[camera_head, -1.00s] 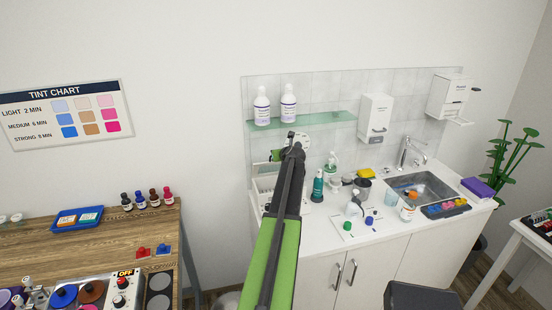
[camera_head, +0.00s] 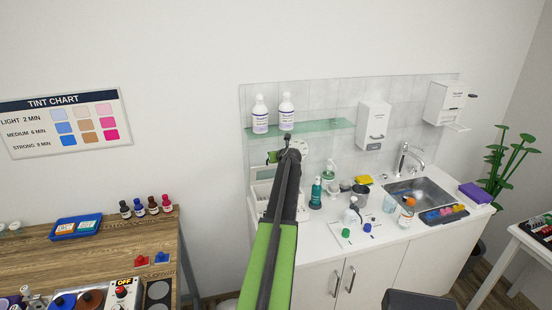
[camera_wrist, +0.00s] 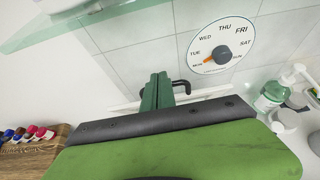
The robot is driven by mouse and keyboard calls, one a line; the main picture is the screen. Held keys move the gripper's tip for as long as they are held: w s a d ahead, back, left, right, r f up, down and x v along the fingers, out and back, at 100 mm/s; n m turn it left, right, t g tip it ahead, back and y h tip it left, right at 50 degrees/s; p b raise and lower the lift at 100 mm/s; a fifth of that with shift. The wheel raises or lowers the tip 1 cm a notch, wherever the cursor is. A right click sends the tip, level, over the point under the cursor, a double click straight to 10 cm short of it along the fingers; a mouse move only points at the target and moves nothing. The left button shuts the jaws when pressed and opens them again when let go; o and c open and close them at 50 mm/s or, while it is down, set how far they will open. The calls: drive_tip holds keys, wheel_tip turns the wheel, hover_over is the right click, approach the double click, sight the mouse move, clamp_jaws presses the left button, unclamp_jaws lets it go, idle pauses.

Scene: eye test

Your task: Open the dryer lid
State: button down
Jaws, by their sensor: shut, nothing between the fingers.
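A white box-shaped unit (camera_head: 262,190), which looks like the dryer, stands on the left end of the counter, mostly behind my arm. Its lid cannot be made out clearly. In the wrist view a black bar handle (camera_wrist: 183,84) shows just behind my fingers, above a thin white edge (camera_wrist: 213,92) that may be the lid's. My gripper (camera_wrist: 157,90) is shut and empty, its dark green fingers pointing at the wall. The fingers overlap the handle in the picture; whether they touch it I cannot tell. My gripper also shows in the head view (camera_head: 287,142).
A glass shelf (camera_head: 330,126) with two bottles is above. A weekday dial (camera_wrist: 222,55) is on the tiles. A green pump bottle (camera_head: 316,193) stands close right of my arm, with more bottles and a sink (camera_head: 425,190) beyond. A wooden table (camera_head: 90,250) is at left.

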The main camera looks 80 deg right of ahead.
drive_tip(key=s+a+r+p, duration=0.3)
drive_tip(key=a+r+p, duration=0.1)
drive_tip(key=r+p, duration=0.4)
drive_tip(key=shift+r, duration=0.3)
drive_tip(key=shift+a, duration=0.1)
